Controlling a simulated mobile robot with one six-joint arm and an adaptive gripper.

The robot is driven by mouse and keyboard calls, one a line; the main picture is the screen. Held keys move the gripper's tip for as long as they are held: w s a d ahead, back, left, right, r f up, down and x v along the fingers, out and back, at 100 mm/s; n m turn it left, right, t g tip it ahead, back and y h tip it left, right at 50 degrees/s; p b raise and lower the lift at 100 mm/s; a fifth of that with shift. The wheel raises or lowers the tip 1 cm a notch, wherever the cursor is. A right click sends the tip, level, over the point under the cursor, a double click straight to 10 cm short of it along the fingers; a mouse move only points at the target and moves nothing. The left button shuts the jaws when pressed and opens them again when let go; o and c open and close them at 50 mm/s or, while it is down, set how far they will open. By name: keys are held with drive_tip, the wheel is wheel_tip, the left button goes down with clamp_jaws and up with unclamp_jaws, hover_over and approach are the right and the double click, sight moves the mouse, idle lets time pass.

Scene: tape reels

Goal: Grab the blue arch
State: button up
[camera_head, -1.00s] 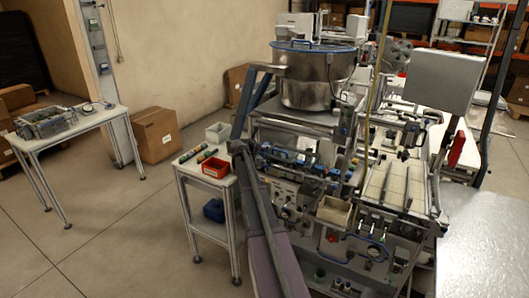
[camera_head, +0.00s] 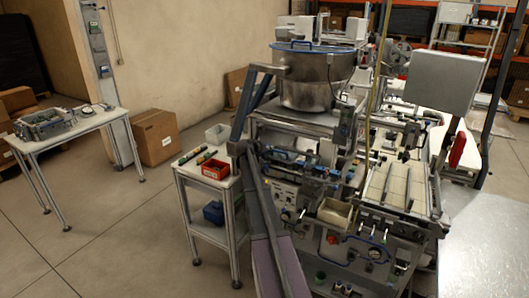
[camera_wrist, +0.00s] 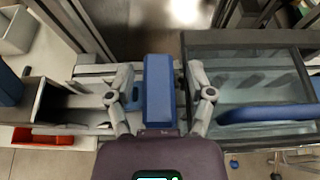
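In the wrist view, my gripper (camera_wrist: 160,95) is open, with one finger on each side of a blue block-shaped piece (camera_wrist: 158,88). The piece stands between the fingers, and a gap shows on both sides of it. From this angle I cannot tell whether it is an arch. A curved blue handle (camera_wrist: 267,113) lies on a clear cover to the right of the fingers. My gripper cannot be made out in the head view.
A machine (camera_head: 330,210) full of rails and knobs fills the centre. A small side table (camera_head: 190,174) holds a red bin (camera_head: 215,169), with a blue bin (camera_head: 213,212) on its lower shelf. Metal frame parts crowd the gripper. Open floor lies at left.

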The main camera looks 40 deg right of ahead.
clamp_jaws()
drive_tip(key=shift+r, duration=0.1)
wheel_tip(320, 180, up, 10)
drive_tip(key=p, duration=1)
idle(0.7)
